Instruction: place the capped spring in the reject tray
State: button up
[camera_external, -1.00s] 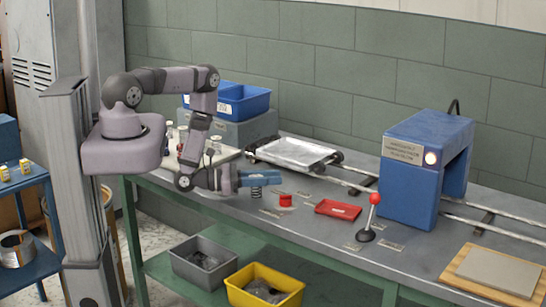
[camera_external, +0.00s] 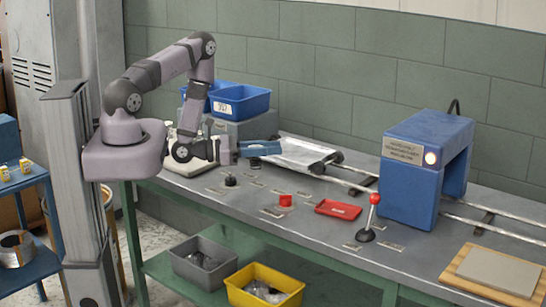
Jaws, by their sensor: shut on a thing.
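My gripper (camera_external: 278,148), with blue jaws, is level and points right, raised above the back left part of the bench. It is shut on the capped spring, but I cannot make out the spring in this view. A shallow red tray (camera_external: 338,209) with a pale label lies flat on the bench, to the right of my gripper and nearer the front. It looks empty. I cannot read the label to confirm that it is the reject tray.
A small red cylinder (camera_external: 285,200) and a dark round post (camera_external: 231,180) stand on the bench. A red-knobbed lever (camera_external: 374,199) and a blue machine (camera_external: 428,170) stand right of the tray. A silver carriage on rails (camera_external: 300,155) lies behind. Blue bins (camera_external: 240,100) stand at the back.

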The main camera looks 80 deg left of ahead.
jog(key=w+d+f+m+h+b, duration=0.2)
jog(key=w+d+f+h+b, duration=0.15)
jog(key=d+b, duration=0.3)
jog(key=w+d+r+m+g+h+b, duration=0.2)
jog(key=w+d+r+m+h+b, duration=0.15)
jog(key=w, duration=0.25)
jog(key=w+d+r+m+g+h+b, duration=0.1)
jog(key=w+d+r+m+h+b, duration=0.1)
jog(key=w+d+r+h+b, duration=0.25)
jog(key=g, duration=0.1)
send_over(351, 214)
jog(key=shift+f, duration=1.95)
jog(key=shift+f+p, duration=1.15)
jog(key=shift+f, duration=3.75)
jog(key=shift+f, duration=0.1)
